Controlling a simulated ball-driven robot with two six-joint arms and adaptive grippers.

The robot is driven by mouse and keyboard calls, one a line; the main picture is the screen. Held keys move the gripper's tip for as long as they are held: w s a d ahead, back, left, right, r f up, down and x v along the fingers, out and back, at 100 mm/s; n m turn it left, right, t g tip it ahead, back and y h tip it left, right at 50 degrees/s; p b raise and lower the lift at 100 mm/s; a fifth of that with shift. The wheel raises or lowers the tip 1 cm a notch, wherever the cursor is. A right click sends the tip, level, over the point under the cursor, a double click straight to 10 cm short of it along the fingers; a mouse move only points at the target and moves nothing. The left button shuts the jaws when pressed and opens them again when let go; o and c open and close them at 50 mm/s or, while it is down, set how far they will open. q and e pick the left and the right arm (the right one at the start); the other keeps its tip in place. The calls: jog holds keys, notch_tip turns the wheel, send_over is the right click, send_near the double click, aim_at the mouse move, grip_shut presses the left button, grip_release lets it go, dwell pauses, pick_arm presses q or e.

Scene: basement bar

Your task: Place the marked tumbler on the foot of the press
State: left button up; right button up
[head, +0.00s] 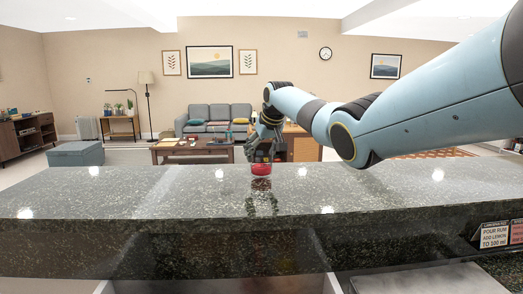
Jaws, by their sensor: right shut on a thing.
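My right gripper (262,153) is over the far part of the dark stone counter, pointing down. It is shut on a small red cup with a pale band, which looks like the marked tumbler (261,170). The fingers hide the tumbler's upper part. A dark reflection lies right below it, and I cannot tell whether it touches the counter or hangs just above. I cannot make out a press in this view. My left gripper is not in view.
The speckled counter (130,195) is bare on both sides of the tumbler. A printed card (495,236) about pouring rum and adding lemon is at the lower right, below the counter top. A low table (190,150) and a grey sofa (213,115) stand beyond the counter.

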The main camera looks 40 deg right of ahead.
jog(key=shift+f, duration=0.1)
jog(key=o, duration=1.8)
jog(key=shift+f, duration=0.15)
jog(key=shift+c, duration=0.2)
